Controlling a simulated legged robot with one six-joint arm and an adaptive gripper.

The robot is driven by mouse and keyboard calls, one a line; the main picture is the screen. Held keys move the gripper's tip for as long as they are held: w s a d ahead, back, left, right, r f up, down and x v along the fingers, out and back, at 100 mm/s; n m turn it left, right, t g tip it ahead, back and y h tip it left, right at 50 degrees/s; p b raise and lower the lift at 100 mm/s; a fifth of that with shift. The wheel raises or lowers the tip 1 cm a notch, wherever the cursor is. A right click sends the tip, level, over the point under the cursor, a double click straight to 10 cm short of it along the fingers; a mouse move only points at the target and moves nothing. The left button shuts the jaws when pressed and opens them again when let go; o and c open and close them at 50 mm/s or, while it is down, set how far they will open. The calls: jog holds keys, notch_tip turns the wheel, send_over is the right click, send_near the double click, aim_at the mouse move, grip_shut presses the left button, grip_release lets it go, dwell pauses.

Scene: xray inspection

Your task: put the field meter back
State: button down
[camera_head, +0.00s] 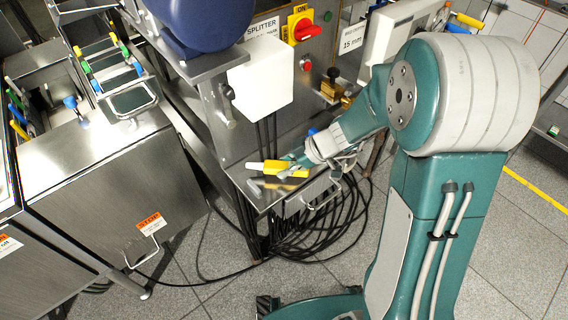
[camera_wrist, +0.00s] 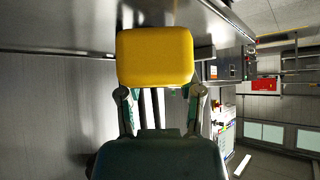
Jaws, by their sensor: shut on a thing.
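The field meter (camera_head: 275,166) is a yellow body with a white end pointing left in the head view. In the wrist view its yellow block (camera_wrist: 155,57) fills the upper middle, just beyond the fingertips. My gripper (camera_head: 293,167) is shut on the meter, low at the small steel shelf (camera_head: 246,174). The wrist view shows the two fingers of my gripper (camera_wrist: 160,92) on either side of the block's near end. I cannot tell whether the meter touches the shelf or is just above it.
A white box (camera_head: 260,77) and a steel panel with a red switch (camera_head: 305,29) stand behind the shelf. Black cables (camera_head: 322,226) lie coiled beneath it. A steel cabinet (camera_head: 100,190) stands at left. Open tiled floor lies in front.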

jog(key=shift+a+f, duration=0.2)
jog(key=shift+c, duration=0.8)
grip_release()
jog(key=shift+a, duration=0.25)
jog(key=shift+d, duration=0.25)
jog(key=shift+d+r, duration=0.2)
jog(key=shift+r, duration=0.05)
jog(key=v, duration=1.1)
jog(key=s+d+r+m+t+h, duration=0.1)
jog(key=s+r+m+h, duration=0.3)
jog(key=s+m, duration=0.4)
jog(key=s+d+r+m+t+h, duration=0.1)
jog(key=s+r+m+h, duration=0.3)
jog(key=s, duration=0.5)
notch_tip(320, 180, up, 2)
jog(key=m+t, duration=0.1)
jog(key=m, duration=0.2)
jog(key=shift+r+m+t+h, duration=0.2)
jog(key=shift+m+t+h, duration=0.2)
